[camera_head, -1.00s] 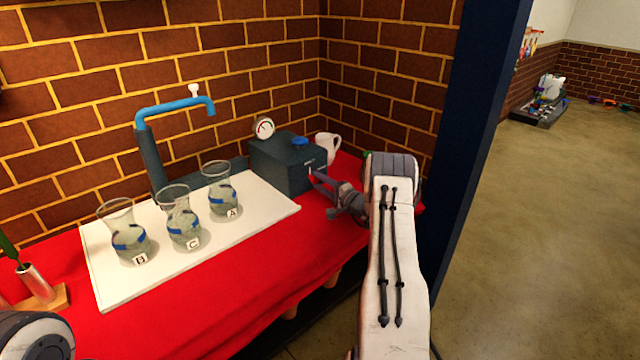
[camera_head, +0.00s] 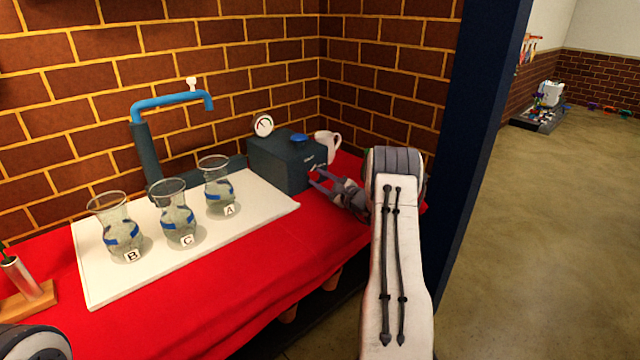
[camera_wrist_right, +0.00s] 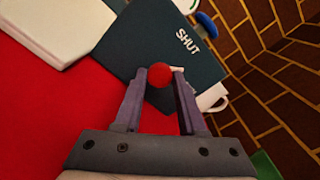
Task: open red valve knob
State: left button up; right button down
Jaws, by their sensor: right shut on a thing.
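The red valve knob (camera_wrist_right: 160,74) is a small red ball at the front of the dark box (camera_wrist_right: 160,40), whose face reads "SHUT" in the right wrist view. My right gripper (camera_wrist_right: 162,82) has its two fingers closed on either side of the knob. In the head view the right gripper (camera_head: 318,179) reaches the lower front of the dark box (camera_head: 272,163), and the knob is mostly hidden by the fingers. A short pale piece shows beside the knob in the right wrist view. My left gripper is out of view; only a piece of that arm shows at lower left.
Several glass vases, B (camera_head: 120,235), C (camera_head: 178,222) and A (camera_head: 217,195), stand on a white board (camera_head: 100,285) under a blue faucet (camera_head: 170,101). A round gauge (camera_head: 263,125) and a white mug (camera_head: 328,146) flank the box. Red cloth is clear in front.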

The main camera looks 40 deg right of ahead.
jog(key=m, duration=0.3)
jog(key=shift+f+m, duration=0.1)
jog(key=shift+m, duration=0.3)
jog(key=m, duration=0.4)
jog(key=shift+m, duration=0.4)
jog(key=shift+c, duration=2.4)
grip_release()
jog(key=s, duration=0.7)
jog(key=s+d, duration=0.1)
jog(key=s, duration=0.2)
jog(key=shift+s, duration=0.25)
